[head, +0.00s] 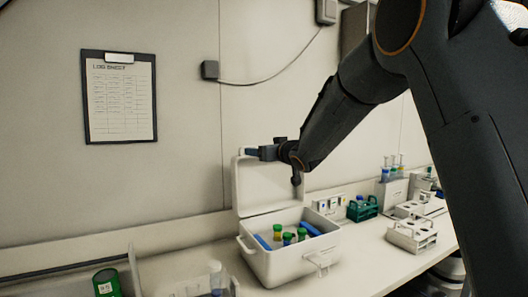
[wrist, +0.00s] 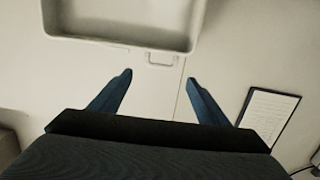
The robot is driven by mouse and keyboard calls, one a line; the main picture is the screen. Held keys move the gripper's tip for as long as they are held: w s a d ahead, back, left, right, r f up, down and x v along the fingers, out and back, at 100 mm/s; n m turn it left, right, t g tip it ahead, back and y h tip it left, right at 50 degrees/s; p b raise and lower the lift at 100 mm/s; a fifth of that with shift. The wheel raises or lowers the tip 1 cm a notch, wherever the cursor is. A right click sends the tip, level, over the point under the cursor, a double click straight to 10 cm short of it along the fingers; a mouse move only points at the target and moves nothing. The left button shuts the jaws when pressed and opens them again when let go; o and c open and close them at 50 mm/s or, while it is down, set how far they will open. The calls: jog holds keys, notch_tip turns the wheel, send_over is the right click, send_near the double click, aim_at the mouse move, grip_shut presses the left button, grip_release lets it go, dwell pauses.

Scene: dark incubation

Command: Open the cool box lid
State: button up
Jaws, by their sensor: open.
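The white cool box (head: 285,268) stands on the bench in the head view. Its lid (head: 268,188) is raised, standing roughly upright at the back of the box. Inside the box are several green- and yellow-capped tubes (head: 288,238) and blue packs (head: 311,229). My gripper (head: 248,153) is at the lid's upper edge; I cannot tell if it touches. In the wrist view the open, empty fingers (wrist: 158,78) lie below the lid's rim (wrist: 120,42) and a small latch loop (wrist: 161,58).
A green tube rack (head: 362,209) and white racks (head: 412,236) stand to the right of the box. A green-labelled container (head: 106,283) is at lower left. A clipboard (head: 119,97) hangs on the wall and also shows in the wrist view (wrist: 268,115).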

jog(key=b+v, duration=0.2)
jog(key=v, duration=0.6)
